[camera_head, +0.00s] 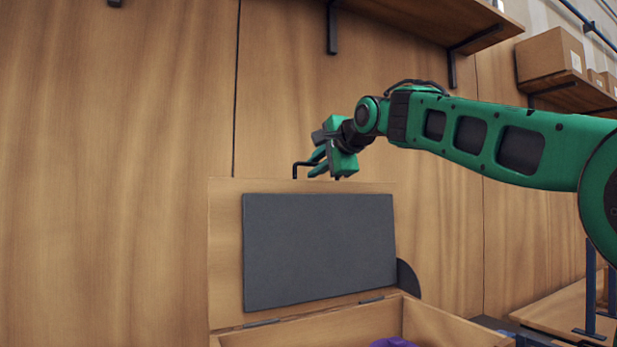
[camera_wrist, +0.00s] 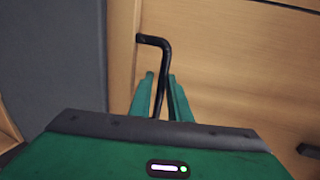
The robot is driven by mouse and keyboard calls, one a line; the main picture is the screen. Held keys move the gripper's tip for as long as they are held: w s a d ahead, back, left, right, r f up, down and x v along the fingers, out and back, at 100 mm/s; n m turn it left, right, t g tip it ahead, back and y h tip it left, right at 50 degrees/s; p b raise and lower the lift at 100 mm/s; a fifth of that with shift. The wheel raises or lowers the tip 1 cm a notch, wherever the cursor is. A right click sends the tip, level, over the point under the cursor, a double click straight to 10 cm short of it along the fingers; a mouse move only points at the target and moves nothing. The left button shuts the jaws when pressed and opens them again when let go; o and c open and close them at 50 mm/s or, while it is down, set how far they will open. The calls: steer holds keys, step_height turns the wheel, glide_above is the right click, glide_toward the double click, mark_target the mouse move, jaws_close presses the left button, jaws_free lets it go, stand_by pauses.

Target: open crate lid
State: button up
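The wooden crate (camera_head: 455,328) stands at the bottom of the head view. Its lid (camera_head: 225,255) is raised, roughly upright on its hinges, with a dark grey panel on its inner face. A black bent handle (camera_head: 296,168) sits at the lid's top edge; it also shows in the wrist view (camera_wrist: 150,39). My gripper (camera_head: 314,162) is at the lid's top edge with its fingers closed around the handle bar. The wrist view shows the bar running between the two fingertips (camera_wrist: 161,80). The far side of the lid is hidden.
A purple object (camera_head: 393,342) lies inside the crate, mostly cut off. A wooden wall (camera_head: 120,170) rises behind the crate. Shelves (camera_head: 475,38) and a cardboard box (camera_head: 550,55) are at the upper right. A dark blue stand (camera_head: 590,290) is at the lower right.

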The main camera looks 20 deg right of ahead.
steer(key=x, duration=0.3)
steer(key=shift+w+a+f, duration=0.1)
steer(key=shift+w+a, duration=0.05)
steer(key=shift+w, duration=0.1)
jaws_close()
steer(key=v, duration=0.7)
steer(key=shift+f, duration=0.3)
steer(key=shift+s, duration=0.1)
jaws_free()
steer(key=shift+f, duration=0.1)
